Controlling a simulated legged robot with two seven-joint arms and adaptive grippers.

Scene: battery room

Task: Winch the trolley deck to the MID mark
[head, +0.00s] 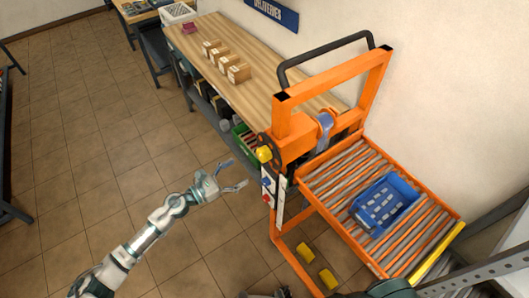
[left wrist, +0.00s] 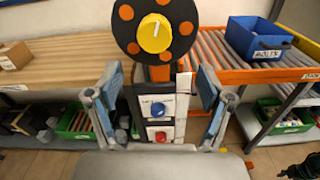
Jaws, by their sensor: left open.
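The trolley is an orange frame (head: 284,118) with a black push handle. Its deck of grey rollers (head: 336,181) carries a blue bin (head: 386,203). A black disc with orange spots (left wrist: 127,12) and a yellow knob (left wrist: 154,33) is on the frame's near side; the yellow knob also shows in the head view (head: 264,154). Below it a panel holds a blue knob (left wrist: 155,108) and a red knob (left wrist: 161,136). My left gripper (head: 238,176) is open and empty, just left of the panel, its fingers spread either side of it in the wrist view. No MID mark is readable.
A long wooden workbench (head: 252,92) with several small cardboard boxes runs behind the trolley along the wall. A green crate (head: 246,141) is on its lower shelf. The tiled floor (head: 90,150) to the left is clear. Yellow pads lie near the trolley's base.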

